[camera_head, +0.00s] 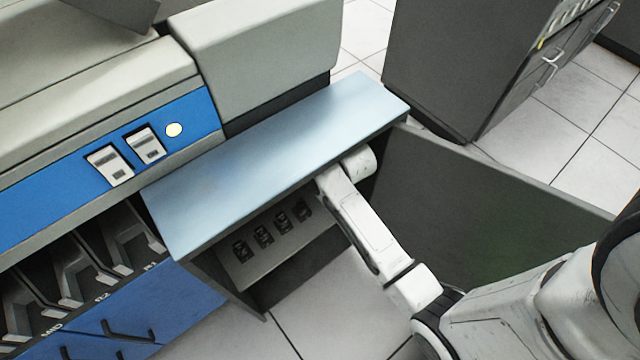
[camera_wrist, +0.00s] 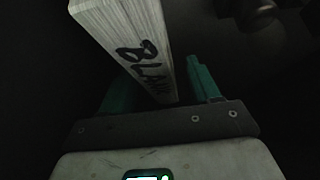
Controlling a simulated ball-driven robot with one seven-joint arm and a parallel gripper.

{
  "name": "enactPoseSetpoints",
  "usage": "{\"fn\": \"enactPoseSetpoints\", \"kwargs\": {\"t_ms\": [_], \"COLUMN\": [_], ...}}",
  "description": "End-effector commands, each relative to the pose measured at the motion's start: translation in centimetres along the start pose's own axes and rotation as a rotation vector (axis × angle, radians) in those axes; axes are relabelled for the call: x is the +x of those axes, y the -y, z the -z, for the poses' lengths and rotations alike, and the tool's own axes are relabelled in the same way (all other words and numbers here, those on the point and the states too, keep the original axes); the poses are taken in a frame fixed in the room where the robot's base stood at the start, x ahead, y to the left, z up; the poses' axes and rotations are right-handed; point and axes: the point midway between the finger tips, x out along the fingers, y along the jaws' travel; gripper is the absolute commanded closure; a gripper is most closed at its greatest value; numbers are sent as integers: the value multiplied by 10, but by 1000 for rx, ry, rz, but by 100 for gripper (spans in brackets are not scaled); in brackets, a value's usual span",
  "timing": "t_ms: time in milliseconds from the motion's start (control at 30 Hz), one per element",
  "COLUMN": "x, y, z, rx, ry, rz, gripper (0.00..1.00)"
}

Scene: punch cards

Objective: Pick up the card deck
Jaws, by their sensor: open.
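The card deck (camera_wrist: 128,38) shows in the wrist view as a pale, finely striped block with dark handwriting, of which "BLAN" is roughly readable. It runs from the top edge down between the green fingers of my gripper (camera_wrist: 162,78). The jaws are open. A clear gap shows between the deck and the right finger. The left finger is partly hidden behind the deck, and I cannot tell whether it touches. In the head view, my arm reaches in under the light blue shelf top. The gripper and the deck are hidden there.
The light blue shelf top (camera_head: 280,165) overhangs my arm. Below it is a panel with several dark switches (camera_head: 272,230). A beige and blue machine (camera_head: 110,150) stands left, and a dark grey cabinet (camera_head: 460,70) behind right. A dark panel (camera_head: 460,205) is right of my arm.

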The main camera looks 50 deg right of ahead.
Motion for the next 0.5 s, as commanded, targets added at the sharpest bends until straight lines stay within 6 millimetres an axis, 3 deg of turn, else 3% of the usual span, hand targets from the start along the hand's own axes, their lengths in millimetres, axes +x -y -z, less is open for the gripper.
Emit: {"fn": "enactPoseSetpoints", "kwargs": {"t_ms": [133,400,500], "x": [16,17,17], "y": [0,0,0], "z": [-1,0,0], "rx": [1,0,0], "ry": [0,0,0], "rz": [-1,-1,-1], "gripper": [38,38,48]}}
